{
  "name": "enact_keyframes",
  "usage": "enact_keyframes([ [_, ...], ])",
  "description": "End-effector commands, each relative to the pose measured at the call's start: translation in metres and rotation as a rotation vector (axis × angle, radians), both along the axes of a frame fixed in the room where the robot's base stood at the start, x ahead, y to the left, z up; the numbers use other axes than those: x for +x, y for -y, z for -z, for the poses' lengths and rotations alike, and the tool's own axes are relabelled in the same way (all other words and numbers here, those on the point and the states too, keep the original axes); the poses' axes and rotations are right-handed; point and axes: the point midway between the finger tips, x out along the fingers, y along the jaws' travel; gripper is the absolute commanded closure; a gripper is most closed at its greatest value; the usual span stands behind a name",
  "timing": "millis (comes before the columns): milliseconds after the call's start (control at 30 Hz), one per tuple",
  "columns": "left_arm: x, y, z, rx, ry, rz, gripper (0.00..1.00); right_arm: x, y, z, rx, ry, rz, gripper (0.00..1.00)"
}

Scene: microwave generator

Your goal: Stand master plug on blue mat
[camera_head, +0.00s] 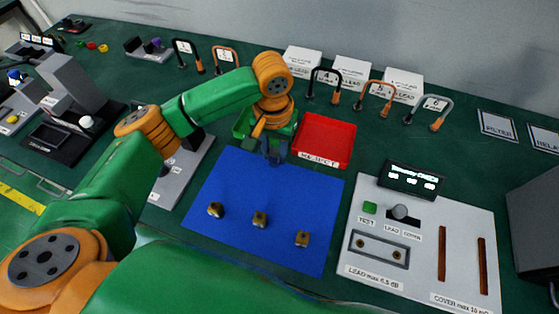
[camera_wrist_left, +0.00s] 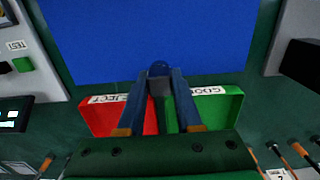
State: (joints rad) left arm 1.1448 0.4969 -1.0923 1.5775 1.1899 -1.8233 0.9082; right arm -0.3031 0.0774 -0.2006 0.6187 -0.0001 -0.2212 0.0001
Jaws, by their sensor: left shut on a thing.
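My left gripper (camera_head: 273,153) is over the mat's far edge, pointing down. In the left wrist view my left gripper (camera_wrist_left: 162,75) is shut on a small dark rounded piece (camera_wrist_left: 160,67), mostly hidden between the fingertips. I cannot tell for sure that it is the master plug, nor whether it touches the mat. My right gripper is not in view.
A red reject tray (camera_head: 338,133) and a green good tray (camera_wrist_left: 218,108) sit beyond the mat. A white test panel (camera_head: 425,245) stands to the right. Several numbered cable leads (camera_head: 323,85) and white boxes line the back.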

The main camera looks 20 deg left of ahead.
Motion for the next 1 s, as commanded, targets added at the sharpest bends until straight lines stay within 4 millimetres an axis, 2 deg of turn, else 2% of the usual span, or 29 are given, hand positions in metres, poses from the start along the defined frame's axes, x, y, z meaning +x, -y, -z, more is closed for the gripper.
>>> enact_keyframes([
  [133,0.005,0.012,0.018,0.001,-0.002,0.0,1.0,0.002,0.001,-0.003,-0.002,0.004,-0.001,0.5],
  [300,0.004,0.011,0.043,0.001,0.0,0.0,1.0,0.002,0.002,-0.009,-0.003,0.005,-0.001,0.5],
  [600,0.004,0.011,0.047,0.0,0.001,0.0,1.0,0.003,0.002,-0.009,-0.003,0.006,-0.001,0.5],
  [633,0.004,0.011,0.047,0.0,0.001,0.0,0.64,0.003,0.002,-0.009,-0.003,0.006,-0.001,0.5],
  [733,0.005,0.011,0.047,0.0,0.001,0.0,0.37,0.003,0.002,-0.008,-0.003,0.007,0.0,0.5],
  [1000,0.005,0.01,0.047,0.0,0.002,0.0,0.36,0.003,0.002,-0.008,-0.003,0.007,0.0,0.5],
])
